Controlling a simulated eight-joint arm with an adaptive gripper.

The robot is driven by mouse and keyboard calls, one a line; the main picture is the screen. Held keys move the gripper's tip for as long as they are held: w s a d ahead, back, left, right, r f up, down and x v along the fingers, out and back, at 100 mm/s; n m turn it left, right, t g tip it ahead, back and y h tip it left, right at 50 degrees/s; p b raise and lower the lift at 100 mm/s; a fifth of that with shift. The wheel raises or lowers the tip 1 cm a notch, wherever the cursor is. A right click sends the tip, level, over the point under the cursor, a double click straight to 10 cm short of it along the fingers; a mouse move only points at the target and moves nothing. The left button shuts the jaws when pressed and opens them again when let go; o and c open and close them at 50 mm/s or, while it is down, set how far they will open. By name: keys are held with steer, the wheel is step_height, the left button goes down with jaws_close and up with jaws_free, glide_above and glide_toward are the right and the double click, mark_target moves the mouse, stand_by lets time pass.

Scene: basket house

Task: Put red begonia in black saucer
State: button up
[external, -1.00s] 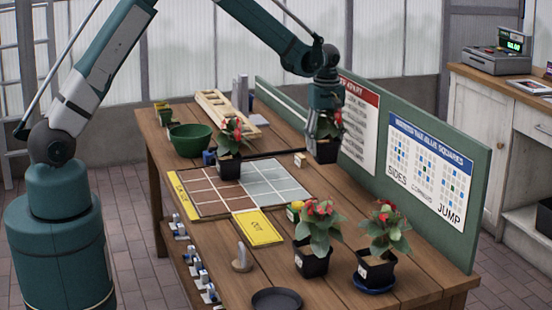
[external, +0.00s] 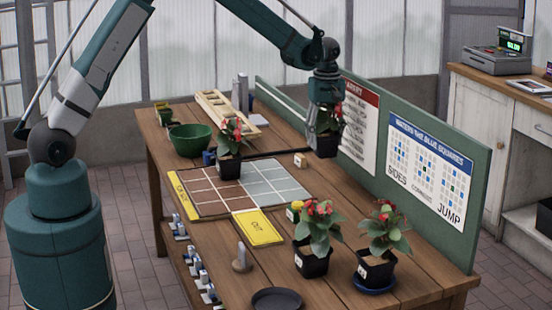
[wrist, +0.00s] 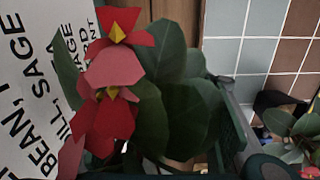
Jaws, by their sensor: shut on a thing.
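My gripper (external: 325,112) is shut on a potted red begonia and holds it over the far right of the table, beside the green board. This held begonia (external: 327,145) is upright in a black pot. Its red flowers (wrist: 108,75) and leaves fill the left and middle of the wrist view; the grip on it is hidden there. The empty black saucer (external: 277,301) lies at the near edge of the table, cut by the bottom of the external view. Other red-flowered plants stand on the grid board (external: 229,165), mid-table (external: 312,262) and in a blue saucer (external: 375,287).
A green board (external: 480,180) with printed signs runs along the table's right side. A green bowl (external: 190,140) and a wooden rack (external: 225,112) are at the far end. The grid's middle is clear.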

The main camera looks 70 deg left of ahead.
steer(key=shift+d, duration=0.15)
steer(key=s+d+m, duration=0.3)
steer(key=s+d, duration=0.1)
steer(key=d, duration=0.9)
steer(key=s+d+r+m, duration=0.15)
steer(key=s+d, duration=0.25)
steer(key=d, duration=0.8)
steer(key=s+d+f+m, duration=0.1)
steer(key=s+d+m, duration=0.3)
steer(key=d, duration=0.9)
steer(key=s+d+m, duration=0.4)
steer(key=s+d, duration=0.8)
steer(key=s, duration=0.2)
steer(key=s+d+m+b, duration=0.1)
steer(key=s+d+m, duration=0.3)
steer(key=s+d, duration=0.7)
steer(key=s, duration=0.3)
steer(key=shift+d+m, duration=0.35)
steer(key=shift+f+b, duration=0.35)
steer(key=shift+f, duration=2.45)
